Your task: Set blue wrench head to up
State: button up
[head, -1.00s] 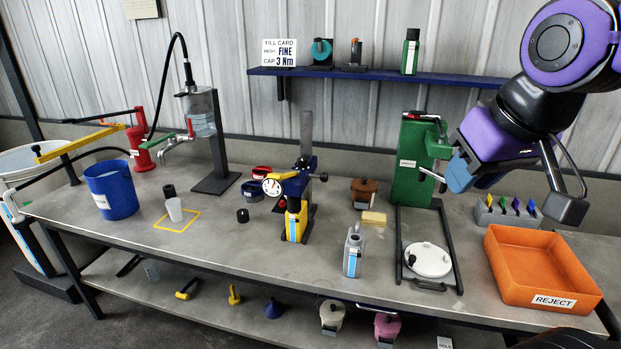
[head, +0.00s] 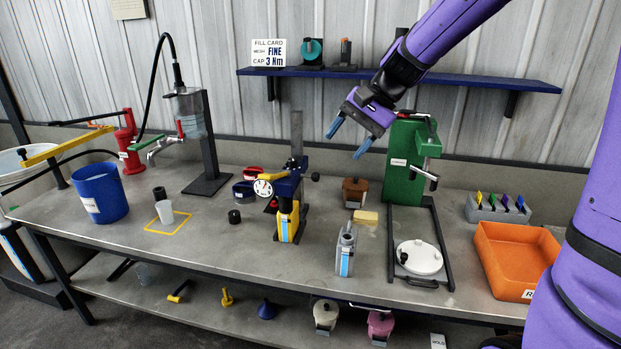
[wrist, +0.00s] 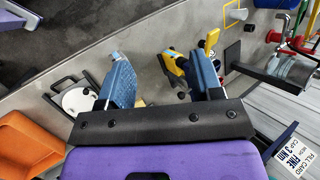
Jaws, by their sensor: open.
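The blue wrench head (head: 288,185) sits on a dark upright post, above a yellow body with a blue stripe, in the middle of the bench. A round white dial gauge (head: 263,189) is on its left side and a dark knob on its right. My gripper (head: 348,142) is open and empty, up and to the right of the wrench head, apart from it. In the wrist view, the wrench stand's yellow and blue parts (wrist: 176,64) show between the open blue fingers of my gripper (wrist: 160,70), partly hidden by the right finger.
A green press (head: 404,165) and a brown pot (head: 355,192) stand right of the wrench stand. A grey bottle (head: 346,250) is in front. A blue shelf (head: 450,80) runs behind my arm. Red and dark rings lie left of the stand. An orange bin (head: 510,262) is at right.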

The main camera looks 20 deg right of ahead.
jog(key=w+d+f+m+y, duration=0.1)
jog(key=w+f+m+y, duration=0.15)
jog(key=w, duration=0.25)
jog(key=w+f+m+y, duration=0.1)
jog(key=w+f, duration=0.2)
jog(key=w, duration=0.2)
jog(key=m+t+y, duration=0.5)
jog(key=m+t, duration=0.3)
jog(key=m, duration=0.3)
send_near(310, 177)
jog(key=x, duration=1)
jog(key=shift+w+d+f, duration=0.15)
jog(key=shift+w+d, duration=0.05)
jog(key=shift+w, duration=0.1)
